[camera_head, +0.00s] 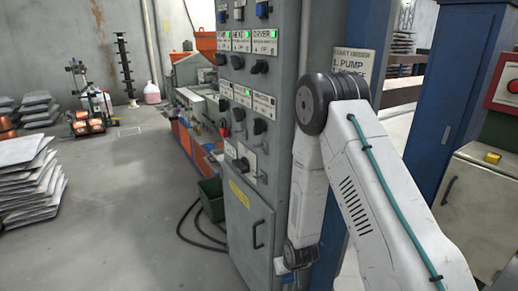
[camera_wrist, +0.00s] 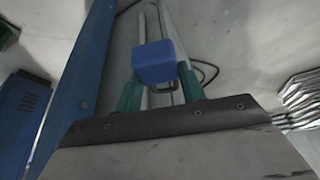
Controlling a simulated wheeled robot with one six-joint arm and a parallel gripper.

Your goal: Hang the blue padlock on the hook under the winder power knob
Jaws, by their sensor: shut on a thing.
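The blue padlock (camera_wrist: 154,62) is in the wrist view, between the two green fingers of my gripper (camera_wrist: 160,88), which is shut on it. A dark shackle shows at the padlock's lower edge, on the side towards the wrist. In the head view my arm reaches down in front of the right side of a grey control cabinet (camera_head: 262,100). The gripper and padlock cannot be made out there. The cabinet's front carries rows of black knobs, green lamps and white labels. The labels are too small to tell which knob is the winder power one, and I cannot make out its hook.
A blue post (camera_head: 452,90) stands right of my arm, near a cabinet with a red button box (camera_head: 508,85). A dark green bin (camera_head: 211,198) and black cables (camera_head: 190,232) lie left of the control cabinet. Stacked sheets (camera_head: 30,180) are at far left. The floor between is clear.

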